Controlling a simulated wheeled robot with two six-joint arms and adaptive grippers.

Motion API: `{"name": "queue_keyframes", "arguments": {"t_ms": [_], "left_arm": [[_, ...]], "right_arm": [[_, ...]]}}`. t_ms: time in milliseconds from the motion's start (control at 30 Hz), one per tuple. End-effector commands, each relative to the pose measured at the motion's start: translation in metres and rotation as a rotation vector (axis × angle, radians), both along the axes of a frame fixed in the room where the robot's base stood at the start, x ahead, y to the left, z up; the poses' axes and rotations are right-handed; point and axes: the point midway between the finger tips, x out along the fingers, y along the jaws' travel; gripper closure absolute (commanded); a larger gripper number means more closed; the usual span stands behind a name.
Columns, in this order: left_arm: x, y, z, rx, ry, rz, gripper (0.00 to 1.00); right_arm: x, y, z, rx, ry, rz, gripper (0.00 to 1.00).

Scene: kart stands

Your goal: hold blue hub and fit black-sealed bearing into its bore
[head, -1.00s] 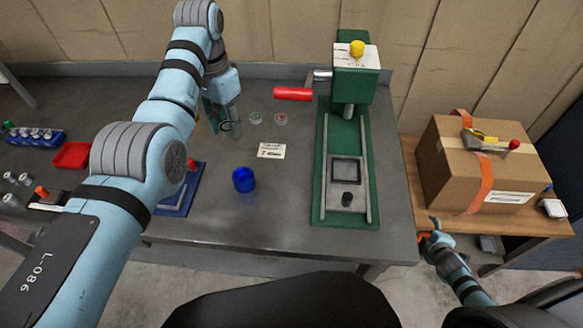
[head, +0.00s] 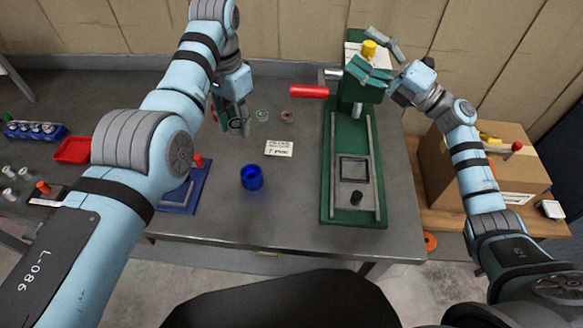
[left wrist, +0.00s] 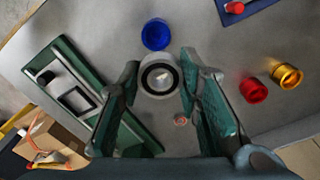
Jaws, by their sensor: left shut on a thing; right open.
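The blue hub (head: 251,177) stands on the grey table with its bore facing up; the left wrist view shows it (left wrist: 156,35) just beyond the fingertips. My left gripper (head: 234,118) is shut on the black-sealed bearing (left wrist: 160,77), a light ring with a black inner face. It holds the bearing behind and left of the hub in the head view, apart from it. My right gripper (head: 362,49) is open and empty near the top of the green press (head: 359,90), with a yellow knob (head: 369,47) between or beneath its fingers.
Green-sealed (head: 262,115) and red-sealed (head: 287,117) bearings lie near a white card (head: 279,148). The press has a red handle (head: 309,91). Red (left wrist: 253,90) and gold (left wrist: 287,76) hubs show in the left wrist view.

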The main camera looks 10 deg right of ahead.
Motion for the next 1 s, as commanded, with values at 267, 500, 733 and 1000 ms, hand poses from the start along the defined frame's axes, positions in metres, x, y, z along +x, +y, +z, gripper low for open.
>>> {"name": "queue_keyframes", "arguments": {"t_ms": [267,500,733,1000], "left_arm": [[-0.001,-0.002,0.000,0.002,0.001,-0.001,1.00],[-0.001,-0.002,0.000,0.002,0.001,0.000,1.00],[-0.001,-0.003,0.000,0.002,0.001,-0.001,1.00],[-0.001,-0.002,0.000,0.001,0.000,-0.001,1.00]], "right_arm": [[-0.037,0.097,-0.202,0.333,1.173,0.222,0.29],[-0.066,0.166,-0.253,0.562,1.759,0.196,0.29],[-0.059,0.196,-0.266,0.593,1.824,0.185,0.29],[-0.036,0.252,-0.292,0.589,1.823,0.185,0.29]]}}
